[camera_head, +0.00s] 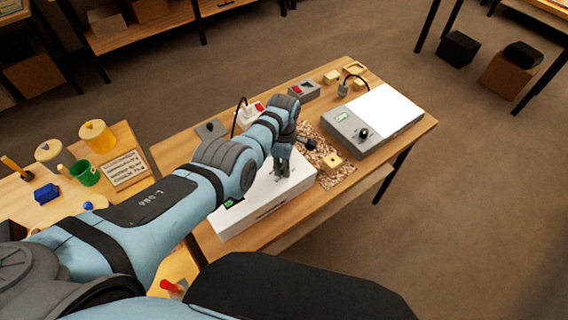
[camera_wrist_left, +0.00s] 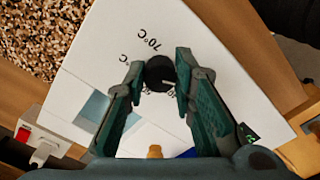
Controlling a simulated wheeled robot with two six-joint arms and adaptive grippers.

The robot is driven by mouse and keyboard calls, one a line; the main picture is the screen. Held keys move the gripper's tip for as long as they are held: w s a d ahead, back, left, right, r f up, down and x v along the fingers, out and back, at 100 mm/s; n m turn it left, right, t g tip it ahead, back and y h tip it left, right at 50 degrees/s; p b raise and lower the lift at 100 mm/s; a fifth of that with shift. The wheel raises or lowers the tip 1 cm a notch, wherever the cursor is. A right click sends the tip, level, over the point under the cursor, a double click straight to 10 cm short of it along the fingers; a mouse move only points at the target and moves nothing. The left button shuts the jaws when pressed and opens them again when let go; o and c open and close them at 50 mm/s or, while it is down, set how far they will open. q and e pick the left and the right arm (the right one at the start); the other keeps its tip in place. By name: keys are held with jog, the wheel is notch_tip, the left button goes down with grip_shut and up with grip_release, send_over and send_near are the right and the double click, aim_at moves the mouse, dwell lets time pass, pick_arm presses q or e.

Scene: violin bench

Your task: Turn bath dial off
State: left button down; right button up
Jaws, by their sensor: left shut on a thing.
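The white bath (camera_head: 246,211) stands on the wooden table in the head view, partly behind my left arm. In the left wrist view its white top (camera_wrist_left: 105,40) carries a round black dial (camera_wrist_left: 158,72) with a pale pointer line and printed temperature marks, among them 70°C. A small green display (camera_wrist_left: 248,133) shows near its edge. My left gripper (camera_head: 283,172) is over the bath top; in the wrist view its two fingers (camera_wrist_left: 158,76) sit on either side of the dial, closed on it. In the head view the gripper hides the dial. My right gripper is in neither view.
A grey-and-white device (camera_head: 346,123) with its own black knob stands right of the bath. Red-switch boxes (camera_head: 303,90) are behind. A green cup (camera_head: 85,172) is on the left table.

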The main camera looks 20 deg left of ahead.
pick_arm(q)
jog(key=shift+a+n, duration=0.15)
jog(key=shift+n, duration=0.35)
jog(key=c, duration=1.7)
grip_release()
jog(key=o, duration=0.4)
jog(key=shift+a+f, duration=0.15)
jog(key=shift+c, duration=0.2)
jog(key=shift+w+d+r, duration=0.1)
jog(key=shift+d+r, duration=0.1)
jog(key=shift+r, duration=0.2)
notch_tip(320, 180, up, 11)
jog(key=shift+a+r, duration=0.15)
jog(key=shift+a, duration=0.1)
